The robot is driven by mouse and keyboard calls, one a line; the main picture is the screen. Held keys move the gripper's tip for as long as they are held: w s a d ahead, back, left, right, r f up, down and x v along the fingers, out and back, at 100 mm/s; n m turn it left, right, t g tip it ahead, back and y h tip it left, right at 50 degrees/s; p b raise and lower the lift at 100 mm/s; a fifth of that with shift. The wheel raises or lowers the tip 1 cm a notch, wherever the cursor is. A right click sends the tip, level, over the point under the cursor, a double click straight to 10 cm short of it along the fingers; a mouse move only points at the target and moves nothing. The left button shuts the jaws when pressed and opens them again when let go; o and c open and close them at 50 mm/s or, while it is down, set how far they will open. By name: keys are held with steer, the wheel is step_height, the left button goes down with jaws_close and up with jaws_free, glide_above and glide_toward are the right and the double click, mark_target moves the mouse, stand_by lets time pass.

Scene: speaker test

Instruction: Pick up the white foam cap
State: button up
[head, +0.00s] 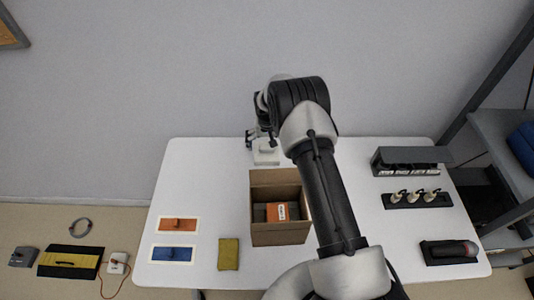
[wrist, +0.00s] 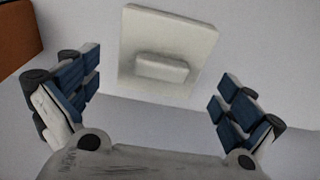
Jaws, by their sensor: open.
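The white foam cap (wrist: 188,30) is a pale square slab with a raised block in its middle. It lies flat on the white table in the wrist view, ahead of the jaws and apart from them. In the head view the foam cap (head: 266,158) is at the table's back edge, just behind the cardboard box, partly hidden by my arm end. My gripper (wrist: 160,82) is open and empty, its blue-padded fingers spread to either side below the cap. In the head view my gripper (head: 254,142) is at the cap, mostly hidden by my wrist.
An open cardboard box (head: 279,237) holding an orange-labelled item stands in front of the cap. Orange (head: 177,225) and blue (head: 172,254) pieces and a yellow block (head: 229,254) lie left. Black holders (head: 418,202) with white-topped items stand right. The back-left table is clear.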

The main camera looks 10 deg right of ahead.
mark_target(267, 148)
step_height(267, 148, down, 4)
steer(key=shift+w+r+b, duration=0.1)
steer(key=shift+r+b, duration=0.1)
steer(key=shift+b, duration=0.2)
steer(key=shift+r, duration=0.1)
steer(key=shift+c, duration=0.6)
steer(key=c, duration=0.5)
